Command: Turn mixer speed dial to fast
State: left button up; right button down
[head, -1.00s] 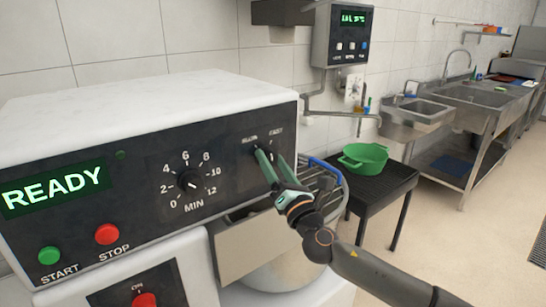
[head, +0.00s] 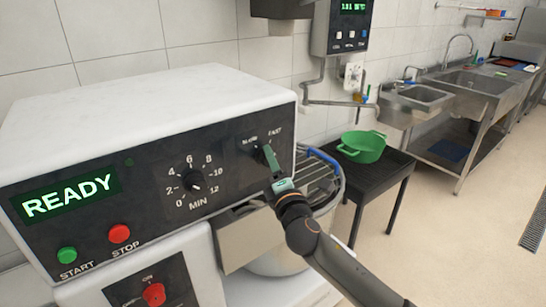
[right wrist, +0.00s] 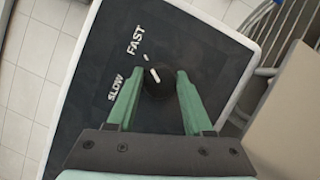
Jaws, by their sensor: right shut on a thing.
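The mixer's speed dial (right wrist: 160,92) is a round black knob with a white pointer line, on the dark front panel (head: 225,158) of the white mixer. In the right wrist view its pointer aims up and left, at the tick beside the word FAST (right wrist: 135,40). The word SLOW (right wrist: 115,88) lies further left. My right gripper (head: 267,157) has its green fingers on either side of the dial, shut on it; the fingers also show in the right wrist view (right wrist: 159,82). In the head view the fingers mostly hide the dial. My left gripper is out of view.
A minute timer dial (head: 193,181), a READY display (head: 68,197), a green START button (head: 67,255) and a red STOP button (head: 120,233) are on the same panel. A wire bowl guard (head: 322,172) is below right. A green basin (head: 362,147) stands on a black stand.

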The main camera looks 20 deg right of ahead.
jog(key=shift+a+r, duration=0.1)
jog(key=shift+r, duration=0.05)
dwell(0.3)
jog(key=shift+c, duration=1.5)
grip_release()
jog(key=s+f+b, duration=0.1)
jog(key=s+f, duration=0.1)
jog(key=s, duration=1)
jog(key=shift+a, duration=0.15)
jog(key=shift+f, duration=0.1)
jog(key=s+a+f+m+g+y, duration=0.1)
jog(key=s+f+m+g, duration=0.3)
jog(key=f, duration=0.7)
jog(key=s+f+m+g+y, duration=0.1)
jog(key=s+f+m+g, duration=0.3)
jog(key=f, duration=0.7)
jog(key=s+f+m+g, duration=0.2)
jog(key=s+f+m, duration=0.9)
jog(key=s+f, duration=0.3)
jog(key=shift+s+d+f+m+y, duration=0.2)
jog(key=shift+s+m+y, duration=0.1)
jog(key=shift+y, duration=0.1)
